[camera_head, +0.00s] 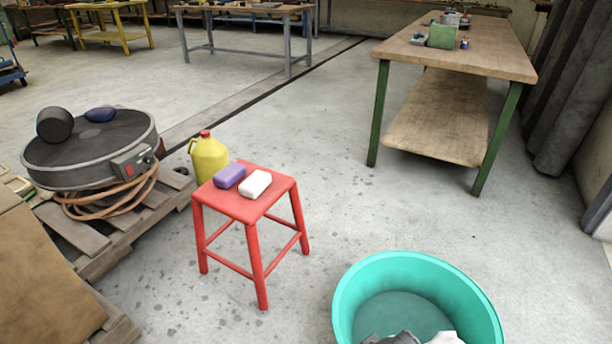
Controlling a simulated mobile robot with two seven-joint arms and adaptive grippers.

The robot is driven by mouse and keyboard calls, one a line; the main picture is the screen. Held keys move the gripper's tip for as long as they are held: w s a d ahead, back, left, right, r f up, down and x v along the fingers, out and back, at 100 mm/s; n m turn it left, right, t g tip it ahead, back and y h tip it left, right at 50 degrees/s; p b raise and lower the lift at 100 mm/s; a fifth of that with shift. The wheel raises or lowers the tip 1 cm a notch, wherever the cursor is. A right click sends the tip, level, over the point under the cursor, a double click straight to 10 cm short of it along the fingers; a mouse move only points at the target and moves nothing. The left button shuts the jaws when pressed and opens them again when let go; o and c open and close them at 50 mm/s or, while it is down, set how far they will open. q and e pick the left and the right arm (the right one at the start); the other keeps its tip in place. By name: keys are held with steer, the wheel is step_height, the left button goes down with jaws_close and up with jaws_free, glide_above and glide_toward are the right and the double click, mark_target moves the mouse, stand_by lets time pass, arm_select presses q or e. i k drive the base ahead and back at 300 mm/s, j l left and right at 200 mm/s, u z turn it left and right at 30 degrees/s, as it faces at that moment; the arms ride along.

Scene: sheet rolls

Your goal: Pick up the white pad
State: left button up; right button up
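The white pad (255,184) is a small rounded block. It lies flat on the red stool (238,206), towards the right of its seat. A purple pad (229,176) lies close beside it on the left, on the same seat. Nothing covers the white pad.
A yellow jug (208,159) with a red cap stands behind the stool. A round grey machine (92,156) sits on a wooden pallet (88,238) at left. A teal tub (343,296), with grey and white things inside, is at lower right. A green-legged workbench (470,55) stands behind.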

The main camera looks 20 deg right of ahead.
mark_target(255, 184)
steer(key=i+j+z, duration=0.2)
steer(key=z, duration=0.2)
steer(key=i+j+z, duration=0.1)
steer(key=j+z, duration=0.15)
steer(key=z, duration=0.2)
steer(key=i+j+z, duration=0.1)
steer(key=j+z, duration=0.3)
steer(key=l, duration=0.1)
